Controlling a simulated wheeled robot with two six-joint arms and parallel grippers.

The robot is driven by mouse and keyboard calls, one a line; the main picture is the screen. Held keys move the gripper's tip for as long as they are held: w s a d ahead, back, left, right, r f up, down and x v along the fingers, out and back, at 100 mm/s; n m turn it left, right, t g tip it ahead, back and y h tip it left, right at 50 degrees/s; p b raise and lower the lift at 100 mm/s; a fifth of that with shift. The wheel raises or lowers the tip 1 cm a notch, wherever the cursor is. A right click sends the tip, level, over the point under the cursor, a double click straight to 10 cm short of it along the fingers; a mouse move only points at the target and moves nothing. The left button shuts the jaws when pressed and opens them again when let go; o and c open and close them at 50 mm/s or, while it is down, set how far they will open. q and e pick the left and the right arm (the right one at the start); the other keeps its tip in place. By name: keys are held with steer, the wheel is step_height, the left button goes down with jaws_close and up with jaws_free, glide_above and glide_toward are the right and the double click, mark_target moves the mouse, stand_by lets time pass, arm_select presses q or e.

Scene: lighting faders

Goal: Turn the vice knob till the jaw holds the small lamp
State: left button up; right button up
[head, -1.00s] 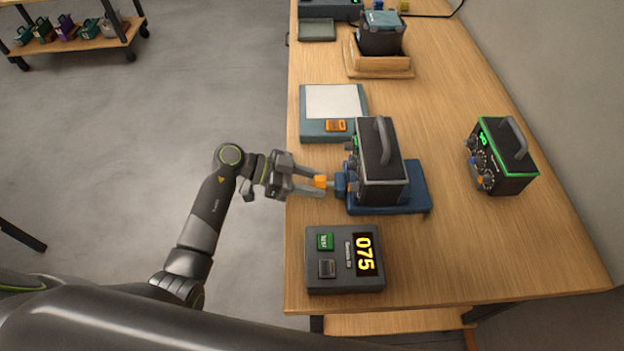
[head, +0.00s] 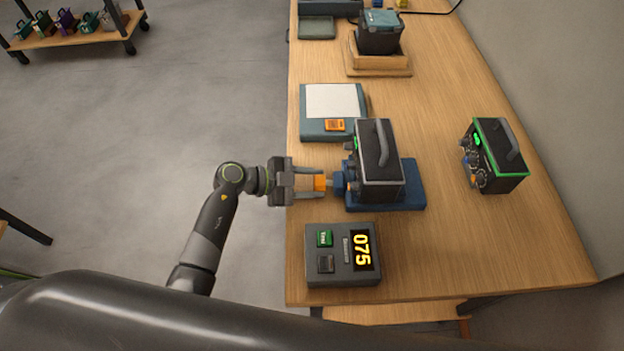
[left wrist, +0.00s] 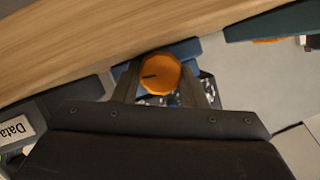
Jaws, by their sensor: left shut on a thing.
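The vice is a blue block (head: 415,190) on the bench, with an orange knob (head: 320,183) on a blue stem at its left side. A black box (head: 379,160) with a grey handle sits in or on the vice; I cannot see the jaw contact. I cannot make out a separate small lamp. My left gripper (head: 316,184) is shut on the knob, its two fingers on opposite sides. In the left wrist view the knob (left wrist: 160,74) is a round orange face with a dark mark, between the fingers. My right gripper is not in view.
A dark panel with a yellow 075 display (head: 339,254) stands nearer on the bench. A similar black box with green trim (head: 494,155) stands to the right. A teal-framed pad (head: 333,103) lies behind the vice. Bare bench lies between the two boxes.

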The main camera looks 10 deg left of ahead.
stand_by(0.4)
arm_select(q)
steer(key=o, duration=0.9)
steer(key=shift+o, duration=0.3)
steer(key=shift+s+f, duration=0.1)
